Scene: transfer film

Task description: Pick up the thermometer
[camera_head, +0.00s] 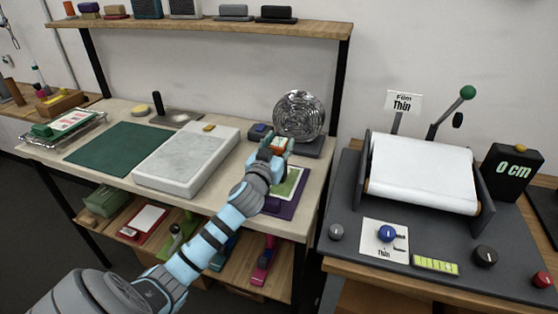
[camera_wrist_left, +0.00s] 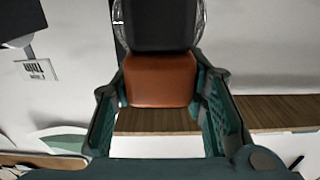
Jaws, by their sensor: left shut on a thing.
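My left gripper (camera_head: 272,150) is over the right end of the long bench, in front of a round silver fan-like device. It is shut on an orange and dark grey thing, which I take to be the thermometer (camera_head: 280,146). In the left wrist view, the thermometer (camera_wrist_left: 160,82) shows as an orange-brown block with a dark grey part beyond it, between the green fingers. The fingers hide part of it in the head view, and I cannot tell how far it is above the bench. My right gripper is not in view.
The silver round device (camera_head: 299,115) stands close behind the gripper. A purple board (camera_head: 288,207) with a green picture lies below the arm. A pale slab (camera_head: 186,160) and a green mat (camera_head: 118,147) lie left. A film roller machine (camera_head: 421,174) stands right.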

